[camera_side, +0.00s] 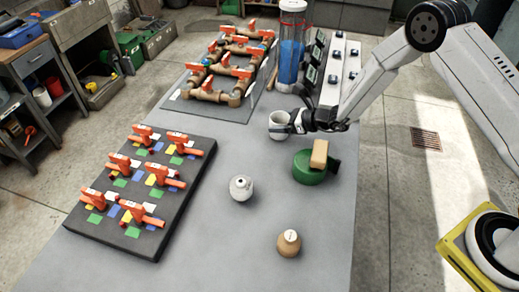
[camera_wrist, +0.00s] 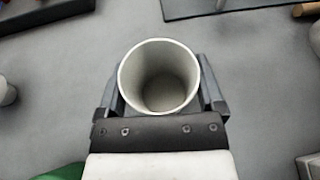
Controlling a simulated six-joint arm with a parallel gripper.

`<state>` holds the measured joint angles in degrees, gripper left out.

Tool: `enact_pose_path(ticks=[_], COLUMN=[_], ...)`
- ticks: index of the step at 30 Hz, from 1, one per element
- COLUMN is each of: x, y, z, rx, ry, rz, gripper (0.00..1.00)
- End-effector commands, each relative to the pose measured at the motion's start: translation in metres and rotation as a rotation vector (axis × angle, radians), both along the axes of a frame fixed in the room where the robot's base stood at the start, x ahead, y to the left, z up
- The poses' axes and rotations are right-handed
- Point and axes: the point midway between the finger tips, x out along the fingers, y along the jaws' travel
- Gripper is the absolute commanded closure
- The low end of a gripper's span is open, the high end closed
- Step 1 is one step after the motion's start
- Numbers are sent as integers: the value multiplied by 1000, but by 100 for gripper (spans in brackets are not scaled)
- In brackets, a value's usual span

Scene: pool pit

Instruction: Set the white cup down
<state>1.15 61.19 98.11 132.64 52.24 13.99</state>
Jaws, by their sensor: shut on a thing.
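The white cup (camera_side: 279,124) is near the middle of the grey table in the side view. My gripper (camera_side: 296,122) reaches it from the right and is shut on it. In the wrist view, the white cup (camera_wrist: 160,68) is seen from above, upright, with its round mouth open and its inside empty. The fingers of my gripper (camera_wrist: 162,85) lie on either side of the cup. I cannot tell whether the cup's base touches the table.
A green round object with a tan block (camera_side: 319,154) stands just right and nearer. A whitish jar (camera_side: 241,188) and a brown jar (camera_side: 289,243) stand nearer. A pipe rack (camera_side: 228,70) and a clear cylinder (camera_side: 290,55) are behind. A dark board with orange valves (camera_side: 145,185) lies left.

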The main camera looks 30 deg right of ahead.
Motion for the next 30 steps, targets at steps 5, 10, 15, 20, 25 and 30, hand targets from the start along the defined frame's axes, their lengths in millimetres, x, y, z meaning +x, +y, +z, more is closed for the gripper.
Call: enact_pose_path(ticks=[5, 10, 15, 20, 25, 30], x=[0, 0, 0, 0, 0, -1], y=[0, 0, 0, 0, 0, -1], z=[-2, -2, -5, -5, -4, -1], rx=[1, 0, 1, 0, 0, 0], ry=[-2, -1, -2, -1, -1, 0], rz=[0, 0, 0, 0, 0, -1], gripper=[69, 69, 10, 0, 0, 0])
